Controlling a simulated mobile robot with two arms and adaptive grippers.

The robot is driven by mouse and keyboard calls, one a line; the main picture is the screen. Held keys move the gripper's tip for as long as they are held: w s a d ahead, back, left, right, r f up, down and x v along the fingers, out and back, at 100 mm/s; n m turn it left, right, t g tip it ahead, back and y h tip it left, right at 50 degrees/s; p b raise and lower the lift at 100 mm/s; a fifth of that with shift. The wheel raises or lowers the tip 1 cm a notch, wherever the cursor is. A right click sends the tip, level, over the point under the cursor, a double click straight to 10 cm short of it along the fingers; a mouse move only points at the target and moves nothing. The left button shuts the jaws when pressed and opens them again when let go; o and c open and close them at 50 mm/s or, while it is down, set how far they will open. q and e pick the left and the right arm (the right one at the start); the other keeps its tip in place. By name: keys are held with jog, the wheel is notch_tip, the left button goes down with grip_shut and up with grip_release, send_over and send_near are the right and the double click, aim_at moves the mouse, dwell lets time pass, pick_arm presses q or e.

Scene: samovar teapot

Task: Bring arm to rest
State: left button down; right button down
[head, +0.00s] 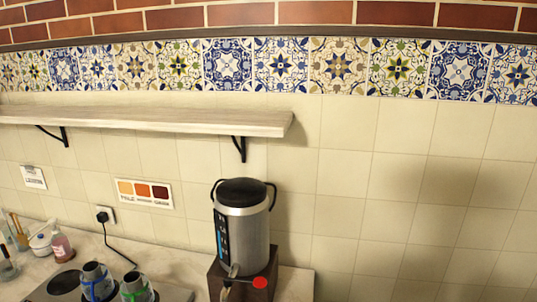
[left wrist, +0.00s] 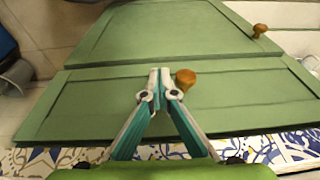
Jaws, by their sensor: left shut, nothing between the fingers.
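My left gripper (left wrist: 160,72) shows in the left wrist view, its two fingertips together and empty. Behind the fingertips are green cabinet fronts (left wrist: 200,35). A round wooden knob (left wrist: 186,78) appears just right of the fingertips; I cannot tell the gap between them. Neither gripper shows in the head view. The metal samovar (head: 241,228), with a black lid and side handles, stands upright on a dark wooden block (head: 266,272) at the bottom centre. A red tap knob (head: 260,283) is at its front.
Two grey cup-like things with blue (head: 95,282) and green (head: 137,290) bands stand by a dark hot plate (head: 63,282). A shelf (head: 160,119) spans the wall above. Bottles (head: 61,245) are at left. A second knob (left wrist: 260,29) is farther back.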

pick_arm(q)
notch_tip(320, 180, down, 13)
jog(key=s, duration=0.3)
jog(key=s+a+f+g+b, duration=0.2)
jog(key=s+a+f, duration=0.1)
jog(key=s+f, duration=1.4)
notch_tip(320, 180, down, 3)
jog(key=shift+s+a+r, duration=0.15)
jog(key=shift+s+a, duration=0.05)
jog(key=shift+s, duration=0.1)
